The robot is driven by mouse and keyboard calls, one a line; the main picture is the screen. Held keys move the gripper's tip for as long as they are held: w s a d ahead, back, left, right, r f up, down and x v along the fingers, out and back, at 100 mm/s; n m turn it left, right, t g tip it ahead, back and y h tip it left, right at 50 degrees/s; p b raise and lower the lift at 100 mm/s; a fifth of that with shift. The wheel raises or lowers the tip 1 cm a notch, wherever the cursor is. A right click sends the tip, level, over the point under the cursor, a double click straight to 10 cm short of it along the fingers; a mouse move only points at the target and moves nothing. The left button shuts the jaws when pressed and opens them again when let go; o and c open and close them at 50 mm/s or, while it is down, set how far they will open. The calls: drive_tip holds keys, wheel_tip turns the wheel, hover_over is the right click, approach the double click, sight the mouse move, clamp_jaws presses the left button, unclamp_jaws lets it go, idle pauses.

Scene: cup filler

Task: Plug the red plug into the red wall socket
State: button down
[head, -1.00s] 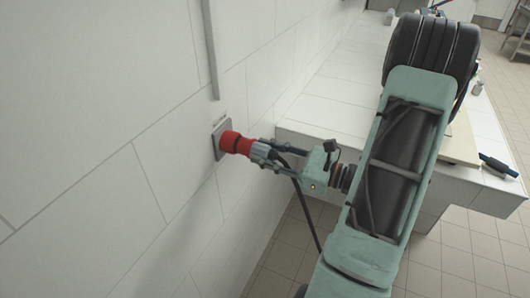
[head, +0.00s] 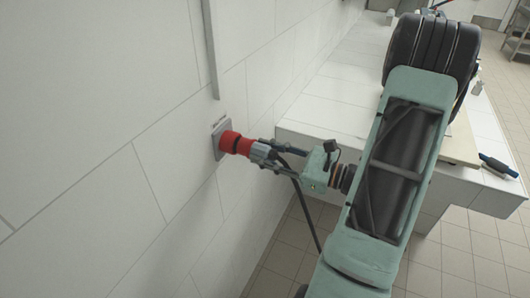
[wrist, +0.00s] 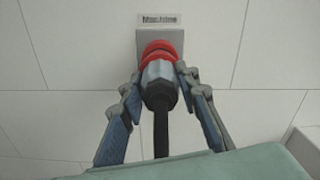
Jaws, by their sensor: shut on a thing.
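The red plug (head: 243,147) has a red front, a grey body and a black cable hanging down. My gripper (head: 267,155) is shut on its grey body. In the wrist view the plug (wrist: 159,84) sits between the fingers of my gripper (wrist: 159,80). The red wall socket (head: 228,137) has a grey plate on the white tiled wall, and it also shows in the wrist view (wrist: 161,47). The plug's front is up against the socket and lined up with it. The contact faces are hidden, so I cannot tell how deep it sits.
A small label reading "Machine" (wrist: 161,19) is above the socket. A grey conduit (head: 211,50) runs down the wall. A white tiled counter (head: 330,110) stands behind my arm, with a brush (head: 498,165) at its right edge. The floor below is clear.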

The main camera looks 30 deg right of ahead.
drive_tip(key=shift+w+a, duration=0.35)
drive_tip(key=shift+w, duration=0.05)
idle(0.5)
drive_tip(key=c, duration=1.4)
unclamp_jaws()
drive_tip(key=shift+s+d, duration=0.1)
drive_tip(key=v, duration=1.1)
drive_tip(key=shift+s+d, duration=0.25)
drive_tip(key=shift+s, duration=0.1)
